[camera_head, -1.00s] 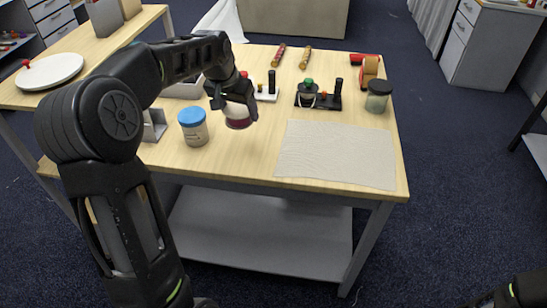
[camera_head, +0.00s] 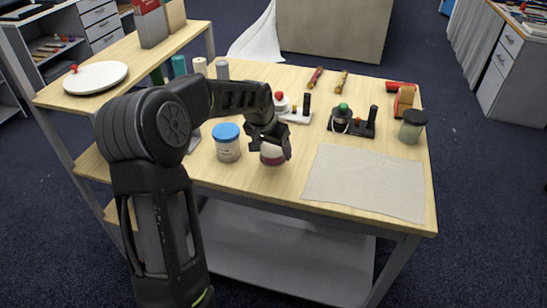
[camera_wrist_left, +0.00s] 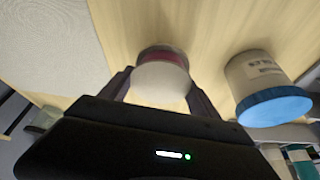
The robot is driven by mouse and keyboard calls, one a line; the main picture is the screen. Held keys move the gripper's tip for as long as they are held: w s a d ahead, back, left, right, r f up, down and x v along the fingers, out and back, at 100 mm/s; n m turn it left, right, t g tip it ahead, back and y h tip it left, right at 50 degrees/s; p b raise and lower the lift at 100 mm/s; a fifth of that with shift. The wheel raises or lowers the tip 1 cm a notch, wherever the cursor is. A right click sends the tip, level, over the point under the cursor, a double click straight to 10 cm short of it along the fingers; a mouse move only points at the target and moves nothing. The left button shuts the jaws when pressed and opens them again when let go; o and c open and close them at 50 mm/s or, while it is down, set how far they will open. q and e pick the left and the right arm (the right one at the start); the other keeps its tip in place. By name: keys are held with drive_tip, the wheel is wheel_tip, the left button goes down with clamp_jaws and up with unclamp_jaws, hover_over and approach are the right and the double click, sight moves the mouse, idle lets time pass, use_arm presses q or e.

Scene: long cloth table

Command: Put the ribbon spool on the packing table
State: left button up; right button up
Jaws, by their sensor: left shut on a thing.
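A round white thing with a dark red band, which looks like the ribbon spool (camera_head: 271,158), is between the fingers of my left gripper (camera_head: 270,146). My left gripper is shut on it, with a finger on each side in the left wrist view, where the spool (camera_wrist_left: 160,82) also shows. The spool is over the front part of the wooden table (camera_head: 230,180), to the right of the blue-lidded jar (camera_head: 228,148). I cannot tell whether its underside touches the wood. My right gripper is not in view.
A pale cloth (camera_head: 365,182) lies flat at the front right. Behind are a white stand (camera_head: 296,117), a dark stand (camera_head: 360,129), a dark-lidded jar (camera_head: 412,127) and a red tape dispenser (camera_head: 404,98). A raised shelf (camera_head: 120,84) is at the left. Bare wood lies between spool and cloth.

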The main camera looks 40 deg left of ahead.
use_arm(q)
drive_tip(key=shift+f+p, duration=0.3)
drive_tip(key=shift+f, duration=1.55)
drive_tip(key=shift+f, duration=0.15)
drive_tip(key=o, duration=1.4)
drive_tip(key=shift+c, duration=0.2)
drive_tip(key=shift+r, duration=0.25)
drive_tip(key=b+v, duration=0.1)
drive_tip(key=v, duration=1.1)
